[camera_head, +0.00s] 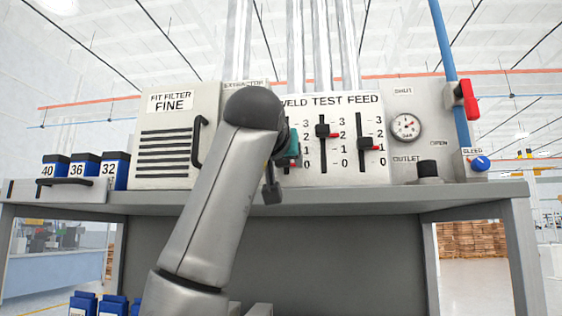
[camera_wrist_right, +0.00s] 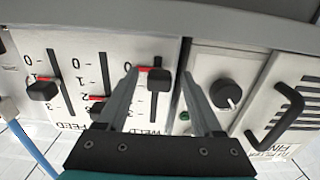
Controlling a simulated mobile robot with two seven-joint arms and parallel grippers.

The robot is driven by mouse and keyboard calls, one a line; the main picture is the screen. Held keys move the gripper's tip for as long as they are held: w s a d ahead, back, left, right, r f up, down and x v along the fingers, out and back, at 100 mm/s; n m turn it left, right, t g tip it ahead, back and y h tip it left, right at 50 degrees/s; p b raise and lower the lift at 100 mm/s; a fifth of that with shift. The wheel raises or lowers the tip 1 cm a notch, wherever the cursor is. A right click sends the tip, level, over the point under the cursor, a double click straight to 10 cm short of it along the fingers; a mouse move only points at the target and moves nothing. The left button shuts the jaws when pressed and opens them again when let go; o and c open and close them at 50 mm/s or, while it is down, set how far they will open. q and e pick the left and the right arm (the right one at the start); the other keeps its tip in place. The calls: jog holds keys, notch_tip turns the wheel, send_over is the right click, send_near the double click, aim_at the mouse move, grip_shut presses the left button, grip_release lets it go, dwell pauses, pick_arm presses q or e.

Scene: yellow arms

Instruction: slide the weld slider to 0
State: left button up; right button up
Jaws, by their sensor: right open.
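The weld slider's black knob (camera_wrist_right: 158,79) sits near the 0 end of its slot in the right wrist view, which shows the panel upside down. Its red pointer lies close to the 0 mark; the exact reading is partly hidden. My right gripper (camera_wrist_right: 160,74) is open, its fingers on either side of the knob; contact cannot be told. In the head view, my arm hides most of this slider, and only a little of the right gripper (camera_head: 291,149) shows. My left gripper is not in view.
The test slider (camera_head: 322,130) stands near 2 and the feed slider (camera_head: 364,144) near 1. A black round knob (camera_wrist_right: 225,94) and a filter box handle (camera_wrist_right: 275,117) are beside the weld slider. A gauge (camera_head: 405,126) and red lever (camera_head: 466,97) are at right.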

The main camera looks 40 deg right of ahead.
jog(key=b+v, duration=0.3)
jog(key=v, duration=1.2)
jog(key=shift+s, duration=0.15)
jog(key=shift+a, duration=0.1)
